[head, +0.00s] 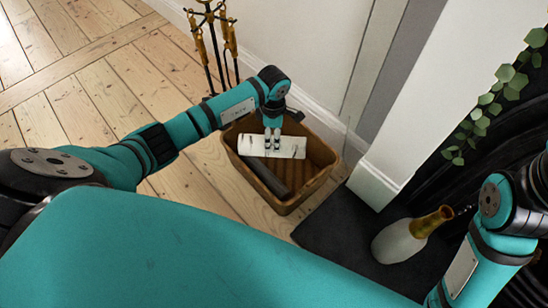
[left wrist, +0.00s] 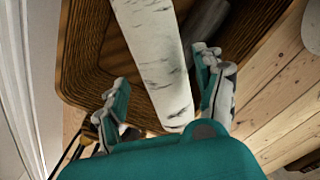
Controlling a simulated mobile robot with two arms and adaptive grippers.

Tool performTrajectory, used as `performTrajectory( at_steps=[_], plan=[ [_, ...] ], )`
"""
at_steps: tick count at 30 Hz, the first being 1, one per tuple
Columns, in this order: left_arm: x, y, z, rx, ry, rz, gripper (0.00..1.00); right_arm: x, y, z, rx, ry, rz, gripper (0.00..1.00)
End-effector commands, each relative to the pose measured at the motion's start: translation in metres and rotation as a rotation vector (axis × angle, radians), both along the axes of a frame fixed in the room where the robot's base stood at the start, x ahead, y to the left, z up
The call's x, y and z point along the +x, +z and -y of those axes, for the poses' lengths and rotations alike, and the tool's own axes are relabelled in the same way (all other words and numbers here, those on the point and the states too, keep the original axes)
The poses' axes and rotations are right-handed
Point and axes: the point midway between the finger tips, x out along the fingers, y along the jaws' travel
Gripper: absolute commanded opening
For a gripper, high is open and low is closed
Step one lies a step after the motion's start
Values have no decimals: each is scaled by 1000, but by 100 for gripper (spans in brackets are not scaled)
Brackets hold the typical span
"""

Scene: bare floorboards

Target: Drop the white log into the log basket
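I cannot tell whether the log rests on anything. The basket (left wrist: 88,55) also shows behind the log. My right gripper is out of view.
A dark grey log (head: 265,180) lies inside the basket. A fireplace tool stand (head: 212,45) stands behind it, by the white wall. A white and gold vase (head: 402,240) lies on the dark hearth at right. Floorboards at left are clear.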

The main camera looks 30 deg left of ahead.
Motion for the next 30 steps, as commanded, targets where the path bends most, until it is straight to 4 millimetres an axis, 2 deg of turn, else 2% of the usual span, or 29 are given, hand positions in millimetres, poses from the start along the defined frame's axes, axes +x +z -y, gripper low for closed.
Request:
performTrajectory(
  at_steps=[1,3,11,14,17,24,30],
  plan=[
    [0,0,0,0,0,0,79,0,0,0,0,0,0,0],
    [0,0,0,0,0,0,88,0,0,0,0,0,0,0],
    [-1,-1,0,0,0,-2,88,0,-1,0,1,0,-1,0],
    [0,5,0,0,-1,1,88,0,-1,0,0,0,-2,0],
    [1,18,-1,1,0,3,88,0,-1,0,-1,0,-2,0],
    [1,70,-1,2,-1,5,88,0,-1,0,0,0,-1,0],
    [1,104,-1,2,-1,2,88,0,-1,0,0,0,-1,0]
  ],
)
